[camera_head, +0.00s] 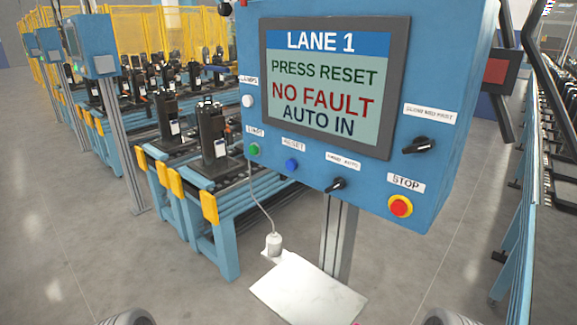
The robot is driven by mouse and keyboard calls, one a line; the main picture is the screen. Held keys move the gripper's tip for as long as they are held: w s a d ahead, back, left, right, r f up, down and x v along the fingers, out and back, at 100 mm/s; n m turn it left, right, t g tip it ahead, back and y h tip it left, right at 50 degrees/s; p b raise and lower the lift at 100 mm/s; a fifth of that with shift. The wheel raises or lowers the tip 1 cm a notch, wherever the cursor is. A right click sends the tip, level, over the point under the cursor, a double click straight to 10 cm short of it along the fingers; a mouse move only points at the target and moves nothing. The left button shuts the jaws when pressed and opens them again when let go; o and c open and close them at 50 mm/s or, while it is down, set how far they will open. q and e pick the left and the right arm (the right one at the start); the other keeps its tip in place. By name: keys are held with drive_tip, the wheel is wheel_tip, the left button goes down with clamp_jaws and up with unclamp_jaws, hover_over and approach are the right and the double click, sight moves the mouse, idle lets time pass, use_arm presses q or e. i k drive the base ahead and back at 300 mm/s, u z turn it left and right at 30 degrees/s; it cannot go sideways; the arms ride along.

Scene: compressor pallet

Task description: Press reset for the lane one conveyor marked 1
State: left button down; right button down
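A blue control box (440,100) on a grey post stands close in front of me. Its screen (325,85) reads LANE 1, PRESS RESET, NO FAULT, AUTO IN. Along the lower edge are a green button (254,149) under a label that seems to read START, a blue button (291,165) under the RESET label (293,144), a black selector (336,185) and a red stop button (400,206) on a yellow ring. Neither gripper's fingers are in view.
A white button (248,101) and a black knob (421,145) sit on the same box. Conveyors with blue frames (222,240) carry black compressors at left. Another blue-framed line (520,250) stands at right. Grey floor lies open in front.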

sight(291, 164)
drive_tip(key=k, duration=0.7)
drive_tip(key=u, duration=0.6)
drive_tip(key=i, duration=1.1)
drive_tip(key=z, duration=0.25)
